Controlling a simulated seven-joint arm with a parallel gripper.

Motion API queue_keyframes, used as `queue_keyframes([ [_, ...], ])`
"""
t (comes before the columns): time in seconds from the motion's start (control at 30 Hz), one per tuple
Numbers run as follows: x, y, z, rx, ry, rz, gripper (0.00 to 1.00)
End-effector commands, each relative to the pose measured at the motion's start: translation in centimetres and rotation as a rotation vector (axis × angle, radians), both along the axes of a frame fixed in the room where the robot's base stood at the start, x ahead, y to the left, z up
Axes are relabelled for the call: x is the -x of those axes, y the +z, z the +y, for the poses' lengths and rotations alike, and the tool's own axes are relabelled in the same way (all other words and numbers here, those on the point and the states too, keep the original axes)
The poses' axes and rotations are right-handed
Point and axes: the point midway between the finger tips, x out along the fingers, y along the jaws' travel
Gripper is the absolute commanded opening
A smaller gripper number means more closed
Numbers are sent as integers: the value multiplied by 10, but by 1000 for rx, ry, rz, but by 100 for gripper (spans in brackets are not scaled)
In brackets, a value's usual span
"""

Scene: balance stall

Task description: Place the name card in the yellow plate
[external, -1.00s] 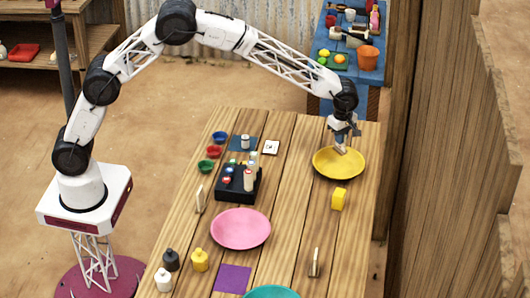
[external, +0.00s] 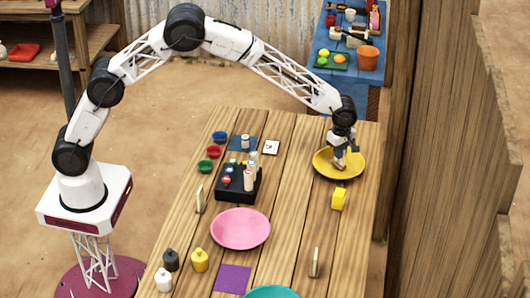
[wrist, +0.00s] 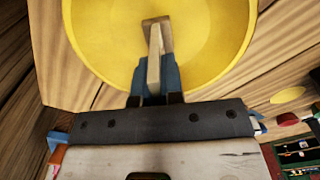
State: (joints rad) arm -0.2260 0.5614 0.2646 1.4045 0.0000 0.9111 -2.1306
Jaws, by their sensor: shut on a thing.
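The yellow plate (external: 322,170) lies at the far right of the table and fills the top of the wrist view (wrist: 95,45). My gripper (external: 342,152) is over the plate, pointing down. In the wrist view its blue fingers (wrist: 155,85) are shut on a pale wooden piece with a brown foot, seen edge-on, which looks like the name card (wrist: 155,45). The name card is within the plate's outline; I cannot tell whether it touches the plate. Its face is hidden.
A yellow block (external: 339,199) is close in front of the plate. A pink plate (external: 240,229), a black tray with bottles (external: 238,196), and similar upright wooden pieces (external: 315,262) (external: 199,200) stand elsewhere.

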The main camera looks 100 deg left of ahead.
Motion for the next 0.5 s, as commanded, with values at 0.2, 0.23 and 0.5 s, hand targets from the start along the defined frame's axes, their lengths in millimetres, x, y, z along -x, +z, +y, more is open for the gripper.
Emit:
queue_keyframes([
  [0.2, 0, 0, 0, 0, 0, 0, 0],
  [0.23, 0, 0, 0, 0, 0, 0, 0],
  [0.5, 0, 0, 0, 0, 0, 0, 38],
])
